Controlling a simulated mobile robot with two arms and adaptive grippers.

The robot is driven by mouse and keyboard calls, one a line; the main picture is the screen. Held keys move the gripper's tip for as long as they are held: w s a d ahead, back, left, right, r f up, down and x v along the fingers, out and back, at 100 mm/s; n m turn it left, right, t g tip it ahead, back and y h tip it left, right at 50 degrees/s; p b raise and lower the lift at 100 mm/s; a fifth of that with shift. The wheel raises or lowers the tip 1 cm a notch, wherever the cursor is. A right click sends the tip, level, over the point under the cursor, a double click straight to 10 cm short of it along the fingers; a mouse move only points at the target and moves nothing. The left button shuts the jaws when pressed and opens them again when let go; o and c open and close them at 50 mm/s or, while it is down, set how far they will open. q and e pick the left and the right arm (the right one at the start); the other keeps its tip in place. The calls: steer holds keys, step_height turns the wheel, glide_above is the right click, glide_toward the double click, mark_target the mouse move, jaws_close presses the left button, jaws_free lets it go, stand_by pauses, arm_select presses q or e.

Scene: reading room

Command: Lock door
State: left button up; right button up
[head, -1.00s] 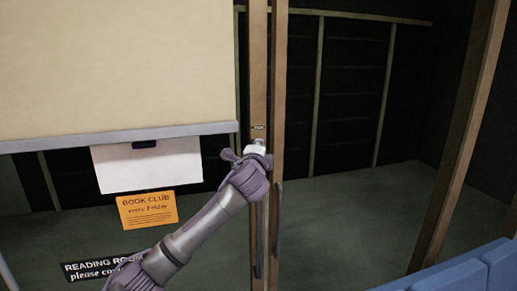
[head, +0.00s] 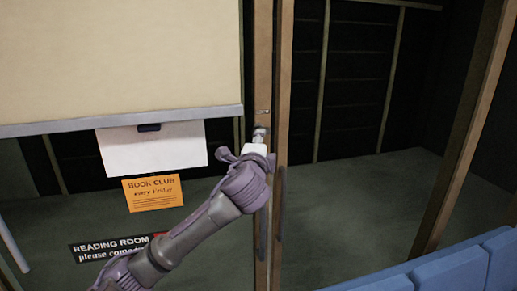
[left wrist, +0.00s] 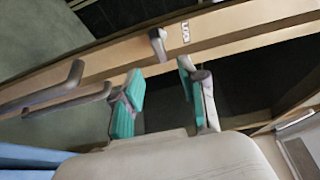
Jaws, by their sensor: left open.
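The glass door has a brown wooden stile (head: 263,60). A small metal lock knob (head: 260,134) sits on it, just below a small label (head: 263,112). In the left wrist view the knob (left wrist: 157,44) sticks out beside the label (left wrist: 185,32). I cannot tell whether it is locked. My left gripper (head: 257,149) is just below the knob in the head view. In the left wrist view its teal-padded fingers (left wrist: 160,92) are spread and empty, with the knob ahead of the gap, apparently apart from them. My right gripper is in neither view.
Dark bar handles (left wrist: 68,82) stick out from the door stiles. A blind (head: 110,60), a white sheet (head: 150,150), an orange book club notice (head: 153,194) and a black reading room sign (head: 105,249) are on the left. Blue seats (head: 440,270) stand at lower right.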

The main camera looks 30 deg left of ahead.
arm_select(q)
steer(key=v, duration=0.2)
steer(key=shift+s+d, duration=0.2)
steer(key=shift+s, duration=0.1)
